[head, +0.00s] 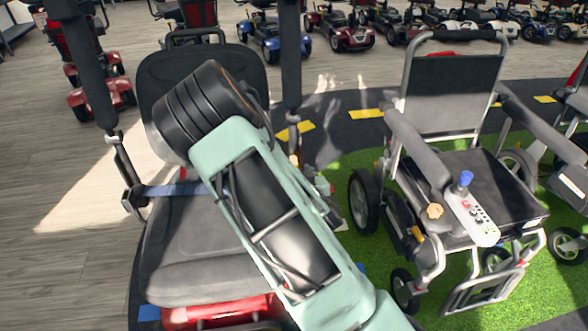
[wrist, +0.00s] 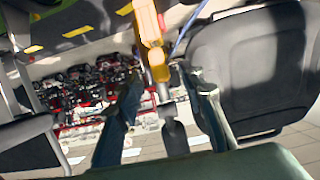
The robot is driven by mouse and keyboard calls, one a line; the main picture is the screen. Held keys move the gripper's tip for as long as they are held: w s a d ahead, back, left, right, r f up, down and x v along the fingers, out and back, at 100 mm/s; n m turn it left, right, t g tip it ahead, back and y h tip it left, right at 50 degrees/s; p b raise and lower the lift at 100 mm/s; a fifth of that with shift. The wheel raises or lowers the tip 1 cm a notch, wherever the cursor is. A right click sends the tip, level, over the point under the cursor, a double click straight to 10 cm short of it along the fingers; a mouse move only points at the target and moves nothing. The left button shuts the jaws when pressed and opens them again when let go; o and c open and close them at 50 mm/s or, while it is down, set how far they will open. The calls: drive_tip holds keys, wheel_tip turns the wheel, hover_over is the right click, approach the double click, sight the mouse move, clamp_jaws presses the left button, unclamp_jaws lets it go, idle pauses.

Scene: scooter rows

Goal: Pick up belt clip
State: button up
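A dark blue belt strap (head: 175,190) lies across the back of a grey scooter seat in the head view, with a dark fitting (head: 135,199) at its left end. In the wrist view a thin blue strap (wrist: 186,30) runs beside a yellow-orange piece (wrist: 150,38) with a grey shaft and dark end below it. I cannot tell for sure whether this piece is the belt clip. My gripper (wrist: 162,74) is open, its two fingers apart on either side of the yellow piece. Whether they touch it is unclear. My arm hides the gripper and the seat's right side in the head view.
The seat's black backrest (head: 160,75) and upright padded armrests (head: 291,60) stand close around my arm. A wheelchair (head: 455,95) with a joystick panel (head: 474,215) stands to the right on green turf. Rows of scooters (head: 340,32) are behind. Wooden floor (head: 60,250) is clear at left.

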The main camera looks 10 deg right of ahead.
drive_tip(key=shift+r+b+x, duration=0.15)
drive_tip(key=shift+b+x, duration=0.25)
drive_tip(key=shift+x, duration=1.1)
drive_tip(key=shift+r+b+x, duration=0.15)
drive_tip(key=shift+b+x, duration=0.25)
drive_tip(key=shift+x, duration=1.1)
drive_tip(key=shift+w, duration=0.1)
drive_tip(key=shift+c, duration=0.4)
clamp_jaws()
